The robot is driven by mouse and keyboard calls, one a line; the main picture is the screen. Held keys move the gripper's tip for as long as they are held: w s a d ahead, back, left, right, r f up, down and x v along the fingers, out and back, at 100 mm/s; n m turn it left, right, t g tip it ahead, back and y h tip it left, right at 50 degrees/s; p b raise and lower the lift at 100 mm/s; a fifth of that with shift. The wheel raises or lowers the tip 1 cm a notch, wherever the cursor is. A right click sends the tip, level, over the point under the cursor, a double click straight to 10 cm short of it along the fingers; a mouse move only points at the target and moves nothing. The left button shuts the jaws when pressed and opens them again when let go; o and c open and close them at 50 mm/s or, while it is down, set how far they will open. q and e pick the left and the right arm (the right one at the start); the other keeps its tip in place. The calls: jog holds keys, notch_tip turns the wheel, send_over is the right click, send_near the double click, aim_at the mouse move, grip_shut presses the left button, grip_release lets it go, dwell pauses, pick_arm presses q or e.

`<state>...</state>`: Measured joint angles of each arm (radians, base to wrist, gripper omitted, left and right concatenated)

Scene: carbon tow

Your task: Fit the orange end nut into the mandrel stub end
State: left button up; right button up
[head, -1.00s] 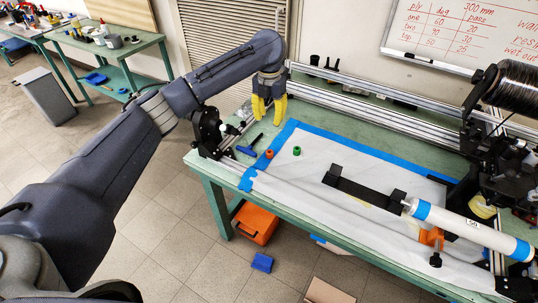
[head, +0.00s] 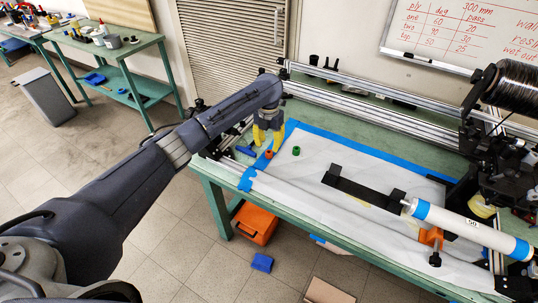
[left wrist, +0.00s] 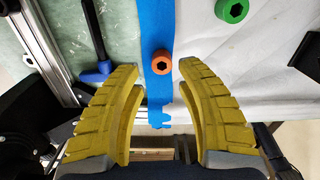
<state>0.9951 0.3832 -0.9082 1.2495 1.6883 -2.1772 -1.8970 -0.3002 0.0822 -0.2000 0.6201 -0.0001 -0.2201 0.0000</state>
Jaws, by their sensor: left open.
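The orange end nut (head: 269,154) stands on the blue tape edge of the white sheet at the left of the bench. It also shows in the left wrist view (left wrist: 162,62), with a dark hex hole, just beyond the fingertips. My left gripper (head: 267,146) is over it with yellow fingers open and empty; the left wrist view (left wrist: 158,75) shows the nut between the lines of the tips, untouched. The white mandrel (head: 470,228) with blue bands lies at the right; its stub end (head: 407,205) points left. My right gripper is not in view.
A green nut (head: 296,151) stands right of the orange one. A blue-handled tool (left wrist: 95,72) lies left of it. A black bracket (head: 360,190) and an orange clamp (head: 431,237) are near the mandrel. The white sheet between is largely clear.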

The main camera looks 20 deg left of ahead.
aim_at(269, 152)
pick_arm(q)
jog(key=shift+s+d+f, duration=0.1)
jog(key=shift+f, duration=2.35)
jog(key=shift+o, duration=0.3)
jog(key=c, duration=0.8)
